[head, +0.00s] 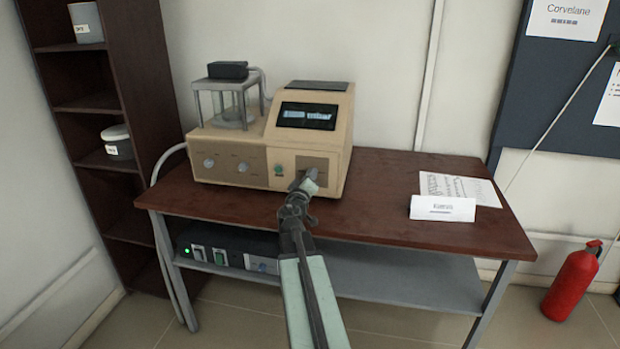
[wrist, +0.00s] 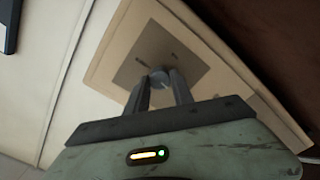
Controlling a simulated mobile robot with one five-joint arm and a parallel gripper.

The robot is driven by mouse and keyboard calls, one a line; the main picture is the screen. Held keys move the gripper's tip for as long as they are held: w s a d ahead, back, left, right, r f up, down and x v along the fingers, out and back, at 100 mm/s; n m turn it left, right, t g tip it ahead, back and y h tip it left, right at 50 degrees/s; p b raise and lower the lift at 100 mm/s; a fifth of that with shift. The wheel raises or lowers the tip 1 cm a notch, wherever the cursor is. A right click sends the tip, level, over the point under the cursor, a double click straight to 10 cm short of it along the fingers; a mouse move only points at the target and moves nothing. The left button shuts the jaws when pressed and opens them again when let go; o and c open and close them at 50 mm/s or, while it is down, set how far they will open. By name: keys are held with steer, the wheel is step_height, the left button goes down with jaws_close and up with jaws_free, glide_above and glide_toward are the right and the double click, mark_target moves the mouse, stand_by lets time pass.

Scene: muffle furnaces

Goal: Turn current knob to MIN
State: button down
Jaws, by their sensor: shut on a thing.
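A beige bench machine (head: 225,150) stands on the table, with a dark display (head: 306,115) reading "mbar" in part. My gripper (head: 304,184) reaches the right part of its front panel. In the wrist view, the gripper (wrist: 160,84) is shut on a round grey knob (wrist: 160,75), one finger on each side. The knob sits on a darker square plate (wrist: 185,62) with small marks too blurred to read. In the head view my gripper hides this knob. Smaller knobs (head: 209,162) and a green button (head: 278,170) sit further left. I cannot read which knob is marked current.
The brown table (head: 380,190) has a printed sheet (head: 460,187) and a white name card (head: 442,208) at right. A dark box (head: 225,246) with a green light is on the lower shelf. A red extinguisher (head: 571,285) stands on the floor at right.

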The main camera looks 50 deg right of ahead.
steer(key=shift+w+a+n, duration=0.15)
steer(key=shift+n, duration=0.45)
steer(key=c, duration=1.1)
jaws_free()
steer(key=shift+a, duration=0.1)
